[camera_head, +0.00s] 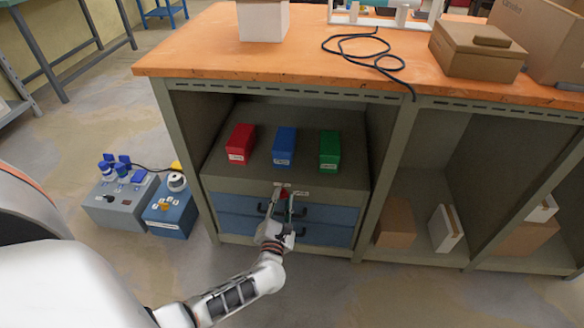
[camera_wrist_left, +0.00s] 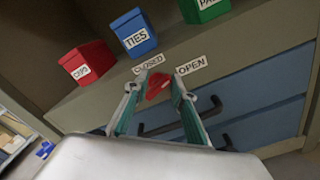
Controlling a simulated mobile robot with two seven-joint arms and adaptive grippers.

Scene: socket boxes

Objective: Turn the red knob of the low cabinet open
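The red knob (camera_wrist_left: 158,87) is on the cabinet's front strip, between a CLOSED label (camera_wrist_left: 149,64) and an OPEN label (camera_wrist_left: 191,66). In the head view the knob (camera_head: 284,192) shows just beyond my left gripper's fingers. The low cabinet (camera_head: 240,180) has blue drawers (camera_head: 333,235) with dark handles below the strip. My left gripper (camera_head: 281,202) is at the knob. In the left wrist view its fingers (camera_wrist_left: 159,78) are apart, one on each side of the knob. I cannot tell whether they press on it. My right gripper is not in view.
Red (camera_head: 240,144), blue (camera_head: 284,147) and green (camera_head: 329,150) boxes stand on the shelf above the knob. Blue and grey socket boxes (camera_head: 118,203) sit on the floor at left. The orange worktop (camera_head: 200,60) overhangs the cabinet. Cartons (camera_head: 395,223) stand in the right compartments.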

